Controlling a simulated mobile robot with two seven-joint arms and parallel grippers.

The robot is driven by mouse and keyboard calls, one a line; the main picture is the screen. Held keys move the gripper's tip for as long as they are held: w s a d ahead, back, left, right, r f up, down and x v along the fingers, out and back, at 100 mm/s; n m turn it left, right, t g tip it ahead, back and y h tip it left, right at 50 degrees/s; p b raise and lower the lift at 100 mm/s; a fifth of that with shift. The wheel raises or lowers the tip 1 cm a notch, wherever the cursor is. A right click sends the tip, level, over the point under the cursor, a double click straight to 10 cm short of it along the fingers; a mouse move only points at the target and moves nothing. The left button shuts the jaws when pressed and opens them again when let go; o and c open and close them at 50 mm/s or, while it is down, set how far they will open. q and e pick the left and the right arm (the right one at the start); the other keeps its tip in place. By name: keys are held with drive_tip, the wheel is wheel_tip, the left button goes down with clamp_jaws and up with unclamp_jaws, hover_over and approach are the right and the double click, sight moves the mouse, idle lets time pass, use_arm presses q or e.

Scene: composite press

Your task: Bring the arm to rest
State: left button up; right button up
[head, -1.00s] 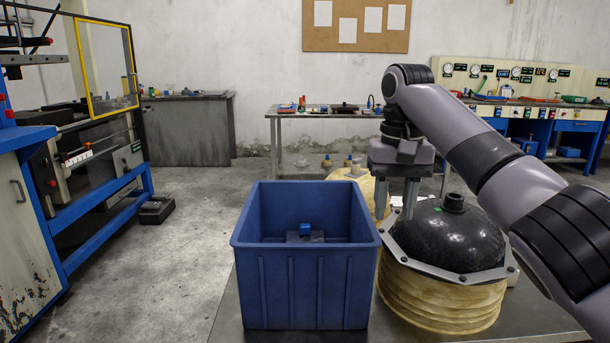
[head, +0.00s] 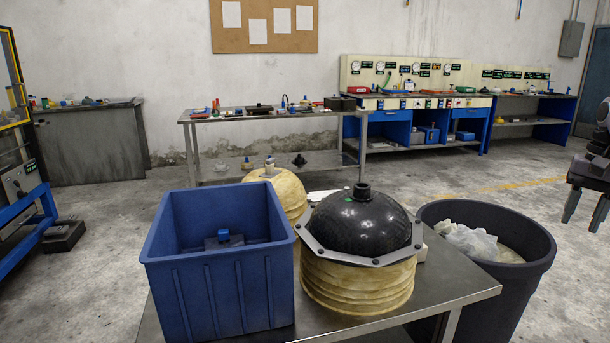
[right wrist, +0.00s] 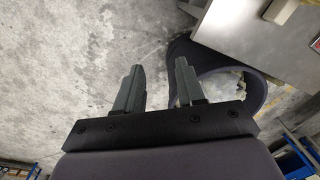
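My right gripper (head: 584,211) is at the right edge of the head view, to the right of the dark bin and clear of the table. In the right wrist view my right gripper (right wrist: 157,75) has its two grey fingers apart with nothing between them, so it is open and empty. The floor and the bin's rim show beyond the fingers. Most of the right arm is outside the head view. My left gripper is not in view.
A steel table (head: 450,287) bears a blue crate (head: 235,295) with a small part in it, and a black dome (head: 360,228) on a ribbed yellowish mould (head: 355,285). A dark bin (head: 535,268) with plastic stands at its right. Free floor lies beyond.

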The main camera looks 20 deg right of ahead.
drive_tip(key=w+a+f+n+t+h, duration=0.1)
drive_tip(key=w+f+n+h, duration=0.25)
drive_tip(key=f, duration=0.75)
drive_tip(key=w+a+f+n+t+h, duration=0.1)
drive_tip(key=w+f+n+h, duration=0.3)
drive_tip(key=f, duration=0.6)
drive_tip(key=s+a+f+n+t+y, duration=0.1)
drive_tip(key=s+a+f+n+t, duration=0.1)
drive_tip(key=s+a+f+n, duration=0.35)
drive_tip(key=s+a+f+n+t+y, duration=0.1)
drive_tip(key=s+a+f+n+t, duration=0.15)
drive_tip(key=a+f, duration=0.5)
drive_tip(key=s+a+f+n+t+y, duration=0.2)
drive_tip(key=s+a+n+y, duration=0.45)
drive_tip(key=s+a, duration=0.75)
drive_tip(key=w+a+m+t+y, duration=0.1)
drive_tip(key=a+m, duration=0.7)
drive_tip(key=a, duration=1)
wheel_tip(320, 180, up, 12)
drive_tip(key=d+p, duration=0.1)
drive_tip(key=p, duration=1.4)
drive_tip(key=shift+s+d+f, duration=0.25)
drive_tip(key=shift+s+d, duration=0.05)
drive_tip(key=shift+d, duration=0.1)
